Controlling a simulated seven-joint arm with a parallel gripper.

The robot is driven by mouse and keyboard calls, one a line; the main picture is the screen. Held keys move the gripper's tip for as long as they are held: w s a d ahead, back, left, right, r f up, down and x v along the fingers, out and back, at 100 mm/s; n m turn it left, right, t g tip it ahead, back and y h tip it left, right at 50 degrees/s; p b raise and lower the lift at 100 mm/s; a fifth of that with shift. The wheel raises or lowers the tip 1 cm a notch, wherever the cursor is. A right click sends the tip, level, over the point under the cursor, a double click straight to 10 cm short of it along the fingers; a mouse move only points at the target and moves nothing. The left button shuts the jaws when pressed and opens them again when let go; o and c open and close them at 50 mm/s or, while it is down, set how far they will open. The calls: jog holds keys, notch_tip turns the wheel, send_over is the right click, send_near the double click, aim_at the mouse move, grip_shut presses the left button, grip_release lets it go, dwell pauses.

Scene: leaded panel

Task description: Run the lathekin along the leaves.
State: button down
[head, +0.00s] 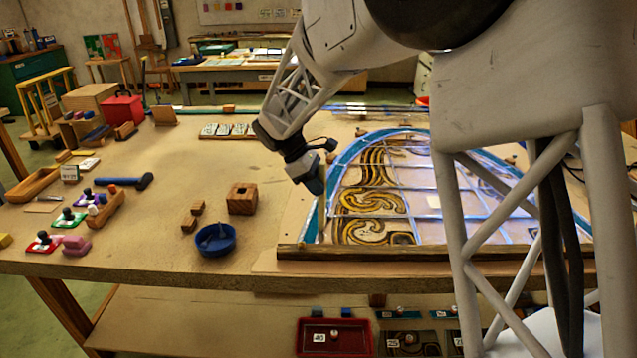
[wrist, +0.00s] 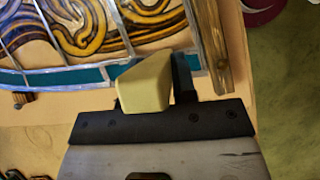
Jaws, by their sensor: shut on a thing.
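My gripper (head: 316,186) is at the left edge of the leaded panel (head: 432,202), low over its lower left part. In the wrist view my gripper (wrist: 150,88) is shut on a pale cream, wedge-shaped block, which looks like the lathekin (wrist: 145,84). Its tip points toward the panel's teal border (wrist: 126,71); whether it touches the lead cannot be told. The panel has an arched blue-teal border, amber and dark swirled glass, and grey lead lines (wrist: 122,30) whose leaves are too small to judge.
A wooden batten (wrist: 211,45) runs along the panel's edge. Left of the panel stand a blue bowl (head: 215,239), a wooden block (head: 242,198) and a hammer (head: 125,182). The table middle behind them is largely clear.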

jog(key=shift+s+a, duration=0.15)
jog(key=shift+s, duration=0.5)
jog(key=shift+s, duration=0.15)
jog(key=shift+s+a+f, duration=0.1)
jog(key=shift+s+a, duration=0.1)
jog(key=shift+s, duration=0.7)
jog(key=shift+s, duration=0.1)
jog(key=shift+s, duration=0.15)
jog(key=shift+s+a, duration=0.2)
jog(key=shift+s, duration=0.75)
jog(key=shift+r, duration=2.6)
jog(key=shift+w, duration=0.2)
